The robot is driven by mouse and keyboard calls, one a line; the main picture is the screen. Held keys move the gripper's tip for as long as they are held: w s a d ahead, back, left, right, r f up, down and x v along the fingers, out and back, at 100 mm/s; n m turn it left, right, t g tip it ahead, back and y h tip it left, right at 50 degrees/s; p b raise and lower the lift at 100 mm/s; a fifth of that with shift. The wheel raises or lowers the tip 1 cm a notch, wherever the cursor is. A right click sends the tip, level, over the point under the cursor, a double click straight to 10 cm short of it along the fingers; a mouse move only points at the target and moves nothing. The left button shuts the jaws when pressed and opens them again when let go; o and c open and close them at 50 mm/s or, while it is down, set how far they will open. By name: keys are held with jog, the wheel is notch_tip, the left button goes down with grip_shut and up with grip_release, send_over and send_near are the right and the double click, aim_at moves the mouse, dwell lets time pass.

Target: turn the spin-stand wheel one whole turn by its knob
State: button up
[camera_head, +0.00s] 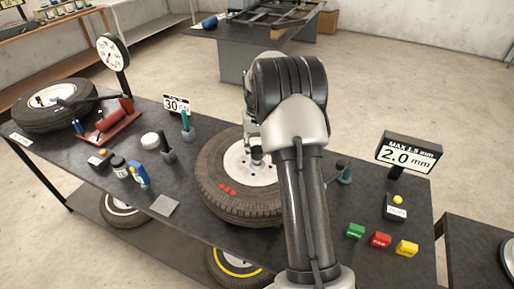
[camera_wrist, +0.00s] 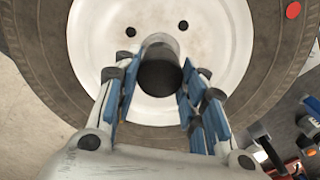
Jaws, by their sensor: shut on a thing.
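The spin-stand wheel (camera_head: 212,180) lies flat on the dark bench, a black tyre around a white rim with red dots on the tyre's near side. My arm covers its right part. In the wrist view, the white rim (camera_wrist: 215,40) fills the middle and a red dot shows on the tyre at the upper right. The knob (camera_wrist: 160,75), a dark upright cylinder, stands on the rim between the blue finger pads. My gripper (camera_wrist: 161,88) is shut on the knob, one finger on each side. In the head view the gripper is mostly hidden behind my arm.
A display (camera_head: 408,153) reading "MAX 1.5 mm, 2.0 mm" stands right of the wheel. Bottles, a grey plate (camera_head: 164,205) and a red tool (camera_head: 110,122) are on the left.

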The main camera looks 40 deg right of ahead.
grip_shut()
jog(key=shift+r+n+p, duration=0.1)
jog(key=shift+n+p, duration=0.35)
jog(key=shift+n, duration=0.05)
jog(key=shift+n+p, duration=0.4)
jog(key=shift+n, duration=0.7)
jog(key=o, duration=1.2)
grip_release()
